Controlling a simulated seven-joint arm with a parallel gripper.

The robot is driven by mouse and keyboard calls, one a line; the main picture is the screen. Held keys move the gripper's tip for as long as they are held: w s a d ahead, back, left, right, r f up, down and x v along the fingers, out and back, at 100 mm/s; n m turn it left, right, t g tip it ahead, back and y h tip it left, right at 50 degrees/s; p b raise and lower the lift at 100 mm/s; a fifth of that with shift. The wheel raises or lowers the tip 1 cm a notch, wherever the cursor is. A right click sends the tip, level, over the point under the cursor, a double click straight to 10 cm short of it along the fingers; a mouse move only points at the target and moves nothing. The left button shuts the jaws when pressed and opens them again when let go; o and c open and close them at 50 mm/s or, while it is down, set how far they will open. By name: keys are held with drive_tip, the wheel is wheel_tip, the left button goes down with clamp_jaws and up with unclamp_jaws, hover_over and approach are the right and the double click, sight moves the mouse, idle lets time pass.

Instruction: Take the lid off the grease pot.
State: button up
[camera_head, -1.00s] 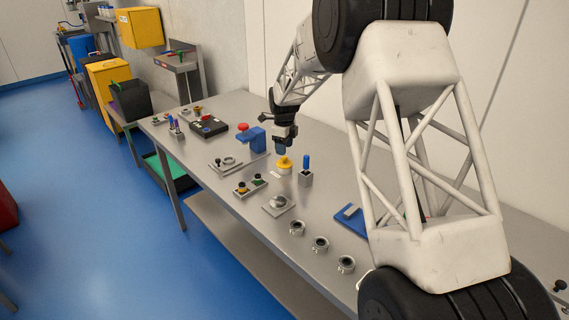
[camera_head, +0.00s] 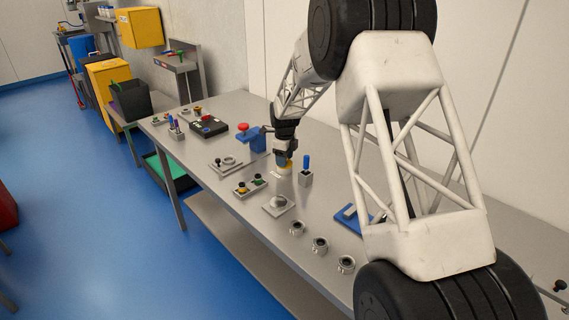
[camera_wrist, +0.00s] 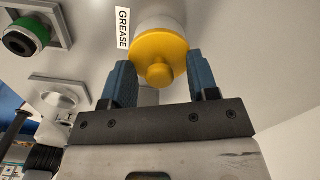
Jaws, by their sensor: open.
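The grease pot (camera_wrist: 160,20) is a pale, round pot on the bench beside a white label reading GREASE (camera_wrist: 123,28). Its yellow lid (camera_wrist: 159,52) with a round knob sits on it, and a bit of the yellow shows in the head view (camera_head: 283,165). My gripper (camera_wrist: 160,66) is open, with its two blue fingers on either side of the lid. In the wrist view the fingertips are at the lid's edges; I cannot tell whether they touch it. In the head view my gripper (camera_head: 284,162) is at the pot and hides much of it.
A grey holder with a blue item (camera_head: 306,170) stands close right of the pot. A blue stand with a red top (camera_head: 257,140) is behind left. Several metal rings (camera_head: 320,245) line the front edge.

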drive_tip(key=shift+c, duration=0.4)
drive_tip(key=c, duration=0.9)
drive_tip(key=shift+r, duration=0.15)
drive_tip(key=shift+r, duration=0.4)
wheel_tip(320, 180, up, 3)
drive_tip(key=shift+s+f, duration=0.1)
drive_tip(key=shift+f, duration=0.1)
drive_tip(key=s+d, duration=0.1)
drive_tip(key=s, duration=0.6)
drive_tip(key=s+d+r, duration=0.1)
drive_tip(key=s+d, duration=0.1)
drive_tip(key=s, duration=0.6)
drive_tip(key=shift+s+d+r, duration=0.15)
drive_tip(key=shift+s+d, duration=0.05)
drive_tip(key=shift+d, duration=0.05)
